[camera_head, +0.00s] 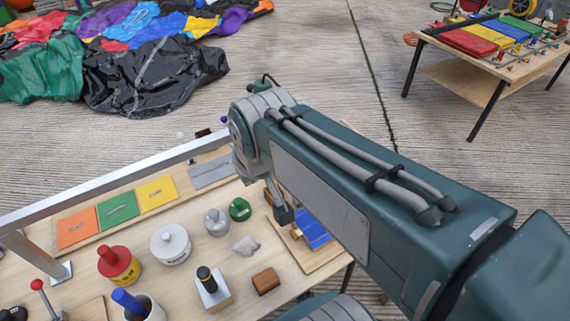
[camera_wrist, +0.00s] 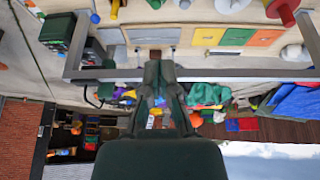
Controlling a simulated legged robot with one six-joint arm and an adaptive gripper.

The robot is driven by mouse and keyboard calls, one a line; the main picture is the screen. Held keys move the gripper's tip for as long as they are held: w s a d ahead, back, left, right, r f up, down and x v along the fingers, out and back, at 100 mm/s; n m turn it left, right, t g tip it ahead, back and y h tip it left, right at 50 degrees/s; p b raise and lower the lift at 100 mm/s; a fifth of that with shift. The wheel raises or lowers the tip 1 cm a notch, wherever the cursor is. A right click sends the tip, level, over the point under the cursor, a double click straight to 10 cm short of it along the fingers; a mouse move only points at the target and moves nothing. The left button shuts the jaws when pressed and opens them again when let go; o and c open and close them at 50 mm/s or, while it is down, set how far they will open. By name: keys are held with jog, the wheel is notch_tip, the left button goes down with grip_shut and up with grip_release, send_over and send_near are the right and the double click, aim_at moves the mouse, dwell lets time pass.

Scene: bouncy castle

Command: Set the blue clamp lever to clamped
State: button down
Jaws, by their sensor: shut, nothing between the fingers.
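A flat blue piece (camera_head: 316,232) shows on a small wooden board (camera_head: 318,262) at the right end of the workbench, partly hidden by my arm. I cannot tell whether it belongs to the clamp, and no clamp lever shows clearly. A blue handle (camera_head: 127,301) sticks out of a white cup at the front left. My gripper shows in the wrist view (camera_wrist: 159,66), shut and empty, with its fingers together in front of the bench. In the head view it is mostly hidden behind my arm; a dark tip (camera_head: 284,214) hangs near the wooden board.
A metal rail (camera_head: 120,180) runs above the bench's far side. Orange, green and yellow plates (camera_head: 116,209) lie below it. A red-topped yellow can (camera_head: 119,264), a white lidded pot (camera_head: 170,244) and a black-handled stamp (camera_head: 210,285) stand nearby. A second table (camera_head: 485,50) stands far right.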

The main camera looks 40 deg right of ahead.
jog(key=w+d+f+m+g, duration=0.1)
jog(key=w+d+f+g, duration=0.3)
jog(key=w+d+f, duration=1.1)
jog(key=w+d, duration=0.2)
jog(key=d, duration=0.2)
jog(key=shift+w+d+f+m+h, duration=0.15)
jog(key=shift+w+f+m+h, duration=0.15)
jog(key=shift+w+f+m, duration=0.1)
notch_tip(320, 180, down, 10)
jog(key=d, duration=0.1)
jog(key=shift+w, duration=0.35)
